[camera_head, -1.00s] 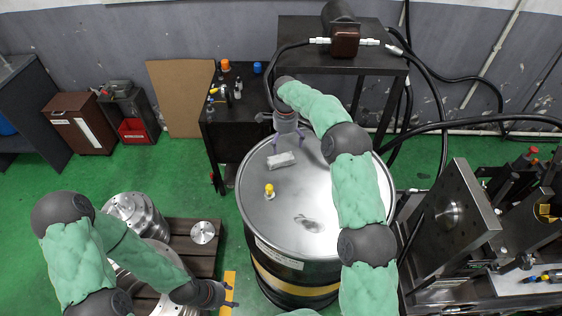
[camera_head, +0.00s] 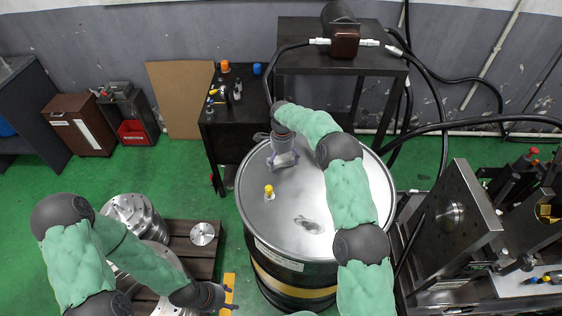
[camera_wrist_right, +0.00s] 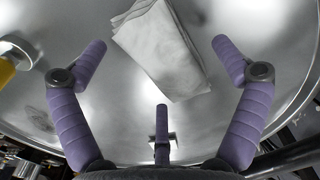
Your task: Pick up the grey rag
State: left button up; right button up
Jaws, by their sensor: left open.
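The grey rag (camera_wrist_right: 165,50) is a folded, pale grey cloth lying on the shiny lid of the drum (camera_head: 320,190). In the head view my right gripper (camera_head: 284,160) is over it and largely hides it. In the right wrist view my right gripper (camera_wrist_right: 160,60) has its purple fingers spread wide, with the rag ahead and between their tips; no finger is closed on it. Whether the fingertips touch the lid I cannot tell. My left gripper (camera_head: 230,296) is open and empty, low at the left of the drum.
A yellow-topped fitting (camera_head: 269,192) stands on the lid near the right gripper. A dark table (camera_head: 345,58) with hoses is behind the drum. A small bench (camera_head: 232,118) with bottles stands left of it. A metal fixture (camera_head: 455,215) is at the right.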

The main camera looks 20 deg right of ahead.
aim_at(282, 160)
jog(key=c, duration=1.2)
jog(key=shift+r, duration=0.55)
notch_tip(282, 160, up, 2)
jog(key=shift+r, duration=0.1)
jog(key=s+r, duration=0.9)
jog(key=s, duration=0.5)
jog(key=shift+a+r, duration=0.15)
jog(key=shift+r, duration=0.25)
